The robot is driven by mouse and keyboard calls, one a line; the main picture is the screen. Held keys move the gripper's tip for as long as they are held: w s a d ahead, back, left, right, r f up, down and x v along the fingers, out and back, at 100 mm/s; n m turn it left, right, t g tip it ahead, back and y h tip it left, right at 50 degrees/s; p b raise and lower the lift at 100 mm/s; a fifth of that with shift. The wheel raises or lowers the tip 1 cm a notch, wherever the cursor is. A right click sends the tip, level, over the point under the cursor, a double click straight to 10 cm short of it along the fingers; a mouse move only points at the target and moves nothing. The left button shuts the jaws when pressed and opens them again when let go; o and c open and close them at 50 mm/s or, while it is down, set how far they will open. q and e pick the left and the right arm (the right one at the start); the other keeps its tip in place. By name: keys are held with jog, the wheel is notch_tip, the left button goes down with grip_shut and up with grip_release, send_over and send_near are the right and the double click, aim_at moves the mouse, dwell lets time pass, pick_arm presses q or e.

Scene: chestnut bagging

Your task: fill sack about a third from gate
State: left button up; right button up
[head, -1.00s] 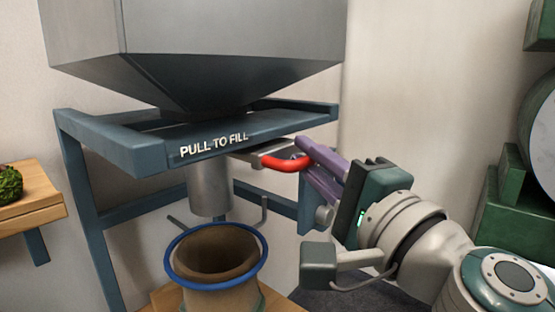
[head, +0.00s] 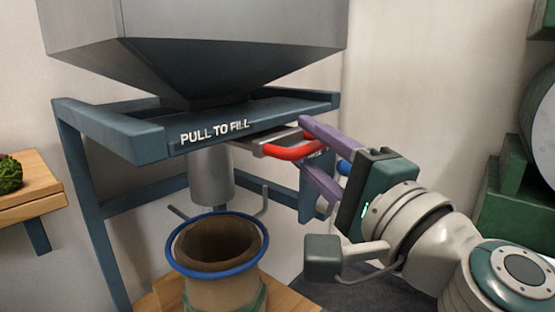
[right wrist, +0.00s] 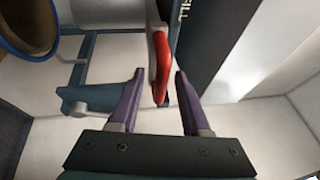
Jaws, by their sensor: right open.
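The sack (head: 222,293) is tan, with a blue ring (head: 263,247) around its open mouth. It stands upright under the grey spout (head: 211,178). Its inside is brown and shadowed, and I cannot tell any fill level. The gate's red handle (head: 290,152) sticks out right of the "PULL TO FILL" label (head: 214,132). My right gripper (head: 308,150) is open at the handle, its purple fingers apart. In the right wrist view the red handle (right wrist: 160,65) lies between the open fingertips (right wrist: 160,74). My left gripper is out of view.
The grey hopper (head: 200,45) sits above the blue frame (head: 110,130). Thin hooks flank the sack's mouth. A wooden shelf (head: 35,196) with a green spiky husk (head: 9,174) is at left. Green equipment (head: 505,215) stands at right.

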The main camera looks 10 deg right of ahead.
jog(key=b+v, duration=0.2)
jog(key=v, duration=0.7)
jog(key=shift+s, duration=0.15)
dwell(0.5)
